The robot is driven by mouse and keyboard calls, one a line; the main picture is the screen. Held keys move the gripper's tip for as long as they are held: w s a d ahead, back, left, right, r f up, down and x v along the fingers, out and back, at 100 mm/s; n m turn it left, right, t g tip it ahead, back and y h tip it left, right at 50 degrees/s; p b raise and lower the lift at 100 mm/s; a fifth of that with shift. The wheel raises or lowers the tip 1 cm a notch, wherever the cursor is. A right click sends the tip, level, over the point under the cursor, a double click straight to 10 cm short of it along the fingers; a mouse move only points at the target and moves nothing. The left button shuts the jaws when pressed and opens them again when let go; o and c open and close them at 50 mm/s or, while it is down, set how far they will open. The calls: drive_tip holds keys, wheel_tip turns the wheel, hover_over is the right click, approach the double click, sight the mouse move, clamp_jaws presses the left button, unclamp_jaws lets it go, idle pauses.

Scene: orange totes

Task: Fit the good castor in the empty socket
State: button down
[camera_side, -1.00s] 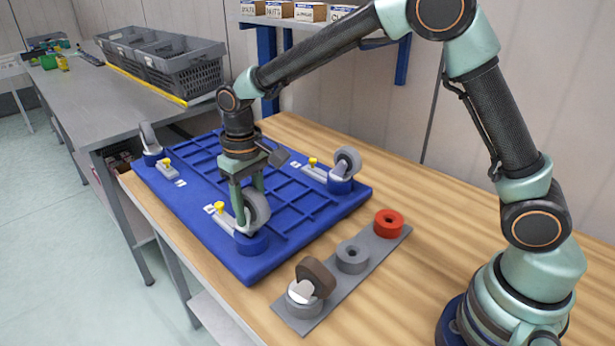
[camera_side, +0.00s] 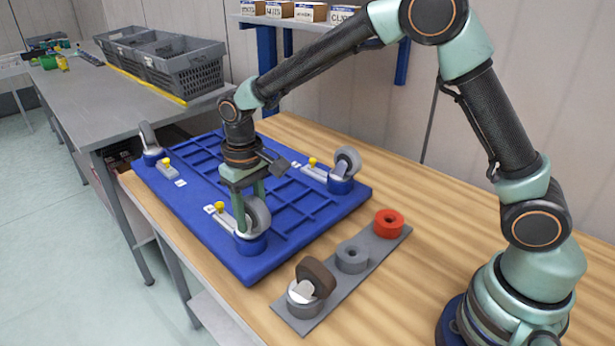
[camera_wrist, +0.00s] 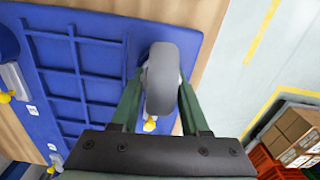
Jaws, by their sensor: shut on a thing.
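A grey-wheeled castor (camera_side: 259,215) stands upright at the near corner socket (camera_side: 251,244) of the blue dolly base (camera_side: 262,262). Its lower end meets the socket ring; I cannot tell whether it is fully seated. My gripper (camera_side: 254,208) points down and is shut on this castor. In the wrist view, the wheel (camera_wrist: 161,80) sits between my two fingers (camera_wrist: 160,105). A brown-wheeled castor (camera_side: 316,276) leans in the near holder of the grey rack (camera_side: 325,294). The rack's middle grey holder (camera_side: 352,257) is empty.
Other castors stand at the base's far left (camera_side: 148,137) and right (camera_side: 347,164) corners. Yellow-knobbed latches (camera_side: 221,208) lie beside the sockets. A red ring holder (camera_side: 389,222) is at the rack's far end. The wooden bench (camera_side: 420,285) is clear at right.

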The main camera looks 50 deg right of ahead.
drive_tip(key=shift+f, duration=0.2)
idle(0.3)
drive_tip(key=shift+c, duration=1.6)
unclamp_jaws()
wheel_tip(320, 180, up, 12)
drive_tip(key=shift+r, duration=0.1)
drive_tip(key=s+d+r+t, duration=0.1)
drive_tip(key=s+d+t, duration=0.1)
drive_tip(key=s+d, duration=0.5)
drive_tip(key=s+d+r+m+t, duration=0.1)
drive_tip(key=s+d+t, duration=0.2)
drive_tip(key=s+d, duration=0.4)
drive_tip(key=shift+s+d+r+t, duration=0.2)
drive_tip(key=shift+s+r+t, duration=0.1)
drive_tip(key=shift+s, duration=0.4)
